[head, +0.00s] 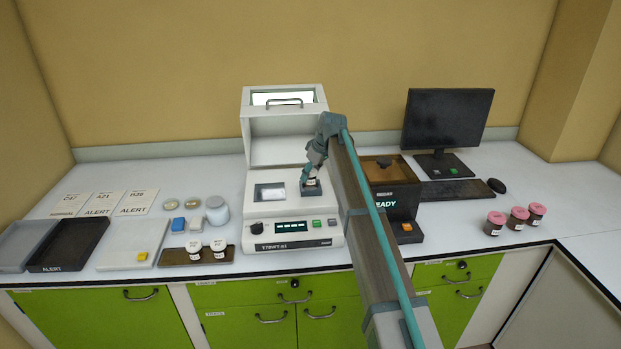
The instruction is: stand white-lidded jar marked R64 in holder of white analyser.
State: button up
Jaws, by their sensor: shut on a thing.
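The white analyser (258,212) stands mid-bench with its hood (270,150) raised. Its dark holder (311,191) is on the right of its top deck. My gripper (312,172) points down over this holder and is shut on a small jar (311,182) with a white label. The jar is at the holder, partly hidden by the fingers; I cannot tell if it is fully seated. The label is too small to read, so I cannot confirm R64.
Several red-lidded jars (518,217) are at the right.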

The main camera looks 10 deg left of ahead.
jog(key=shift+f, duration=1.2)
jog(key=shift+f, duration=0.2)
jog(key=o, duration=1.2)
jog(key=shift+c, duration=0.2)
jog(key=shift+r, duration=0.15)
jog(key=b+v, duration=0.2)
jog(key=v, duration=1)
jog(key=shift+r, duration=0.15)
